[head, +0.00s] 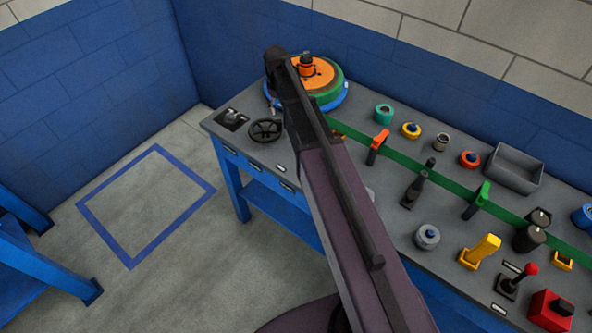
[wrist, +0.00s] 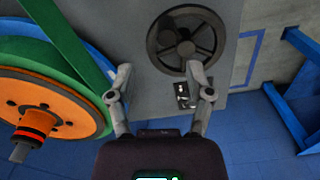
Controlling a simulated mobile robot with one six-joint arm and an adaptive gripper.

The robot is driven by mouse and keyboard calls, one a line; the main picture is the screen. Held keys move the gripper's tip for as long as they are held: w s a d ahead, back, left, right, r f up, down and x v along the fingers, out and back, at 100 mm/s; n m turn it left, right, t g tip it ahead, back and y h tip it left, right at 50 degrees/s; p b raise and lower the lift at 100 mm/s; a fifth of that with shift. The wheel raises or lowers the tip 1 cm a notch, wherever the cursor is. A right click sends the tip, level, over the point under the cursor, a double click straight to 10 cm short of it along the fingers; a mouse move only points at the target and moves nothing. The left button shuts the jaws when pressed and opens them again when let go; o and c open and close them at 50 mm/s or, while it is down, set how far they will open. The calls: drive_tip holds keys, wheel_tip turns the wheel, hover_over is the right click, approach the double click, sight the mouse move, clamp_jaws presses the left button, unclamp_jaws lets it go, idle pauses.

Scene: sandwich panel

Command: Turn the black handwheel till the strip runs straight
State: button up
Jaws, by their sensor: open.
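The black handwheel (head: 266,129) lies on the left end of the grey bench, in front of the reel. In the wrist view the handwheel (wrist: 186,46) is ahead of my gripper (wrist: 159,71), its rim near the right fingertip; contact cannot be told. My gripper is open, with its fingers wide apart and nothing between them held. In the head view my arm hides most of the gripper. The green strip (head: 345,130) runs from the orange, green and blue reel (head: 326,92) along the bench to the right. The strip (wrist: 82,48) also shows beside the reel in the wrist view.
A small dark switch plate (head: 232,118) sits at the bench's left corner. Orange guide (head: 379,141) and green guide (head: 483,194) stand at the strip. A grey tray (head: 514,168), yellow block (head: 485,247) and red box (head: 548,310) lie farther right.

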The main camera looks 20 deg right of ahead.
drive_tip(key=shift+r+p, duration=2.95)
drive_tip(key=shift+r, duration=0.35)
drive_tip(key=s+f+m+b, duration=0.1)
drive_tip(key=s+f+b, duration=0.3)
drive_tip(key=s, duration=0.4)
drive_tip(key=s+f+m+b, duration=0.2)
drive_tip(key=s+f+b, duration=0.3)
drive_tip(key=s, duration=0.3)
drive_tip(key=s+a+f+m+b, duration=0.1)
drive_tip(key=s+f+m+b, duration=0.1)
drive_tip(key=s+f+b, duration=0.3)
drive_tip(key=s, duration=0.3)
drive_tip(key=shift+f, duration=0.2)
drive_tip(key=shift+r, duration=0.1)
wheel_tip(320, 180, up, 14)
drive_tip(key=n+p, duration=0.7)
drive_tip(key=p, duration=0.7)
hover_over(279, 121)
drive_tip(key=shift+f+b, duration=0.3)
drive_tip(key=shift+b, duration=0.05)
wheel_tip(279, 121, down, 14)
drive_tip(key=b, duration=1.3)
drive_tip(key=shift+r+b, duration=0.25)
drive_tip(key=shift+b, duration=0.05)
